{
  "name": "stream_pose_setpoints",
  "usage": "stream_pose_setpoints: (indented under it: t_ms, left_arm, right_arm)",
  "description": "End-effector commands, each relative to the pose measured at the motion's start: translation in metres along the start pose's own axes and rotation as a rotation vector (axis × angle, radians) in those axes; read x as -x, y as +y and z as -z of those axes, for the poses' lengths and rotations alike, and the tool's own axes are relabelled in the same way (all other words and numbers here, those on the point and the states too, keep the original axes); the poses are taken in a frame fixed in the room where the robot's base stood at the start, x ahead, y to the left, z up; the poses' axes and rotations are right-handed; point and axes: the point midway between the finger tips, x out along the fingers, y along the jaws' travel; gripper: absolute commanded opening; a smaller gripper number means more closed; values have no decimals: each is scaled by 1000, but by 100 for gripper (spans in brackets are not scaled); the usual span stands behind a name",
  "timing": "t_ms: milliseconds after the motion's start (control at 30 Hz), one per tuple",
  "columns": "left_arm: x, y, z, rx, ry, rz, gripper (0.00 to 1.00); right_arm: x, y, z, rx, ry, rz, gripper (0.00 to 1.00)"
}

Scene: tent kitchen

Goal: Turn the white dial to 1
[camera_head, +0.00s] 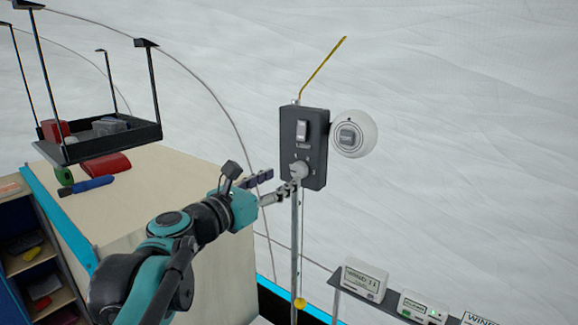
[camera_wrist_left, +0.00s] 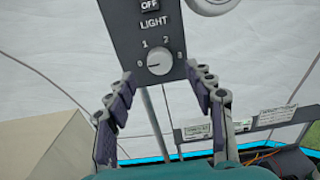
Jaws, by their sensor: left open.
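The white dial (camera_head: 299,170) is on the lower part of a dark switch box (camera_head: 317,150) mounted on a thin pole. In the left wrist view the dial (camera_wrist_left: 160,62) has the marks 0, 1, 2 and 3 around it, under the word LIGHT. My right gripper is not in view.
A rocker switch (camera_head: 302,130) sits above the dial, and a round white unit with a grey button (camera_head: 348,136) is right of the box. A yellow ball (camera_head: 300,303) hangs below. A wooden cabinet (camera_head: 150,190) stands left, under a hanging black tray (camera_head: 100,145). Small display devices (camera_head: 365,279) stand lower right.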

Motion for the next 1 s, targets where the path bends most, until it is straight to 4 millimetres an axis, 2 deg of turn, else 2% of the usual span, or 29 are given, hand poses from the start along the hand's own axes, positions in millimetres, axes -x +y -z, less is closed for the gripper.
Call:
stream_pose_setpoints:
  t_ms: [100,300,667,833,867,1000]
  left_arm:
    - [-22,-1,-2,-2,0,3,54]
    - [-46,-1,-1,-3,1,2,54]
    - [-52,0,0,-4,1,1,54]
    - [-52,0,0,-4,1,1,9]
    - [-52,0,0,-4,1,1,4]
    - [-52,0,0,-5,1,0,4]
  right_arm:
    - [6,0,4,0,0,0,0]
    - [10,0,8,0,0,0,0]
    - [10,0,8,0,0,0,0]
    - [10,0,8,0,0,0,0]
    - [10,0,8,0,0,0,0]
    - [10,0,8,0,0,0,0]
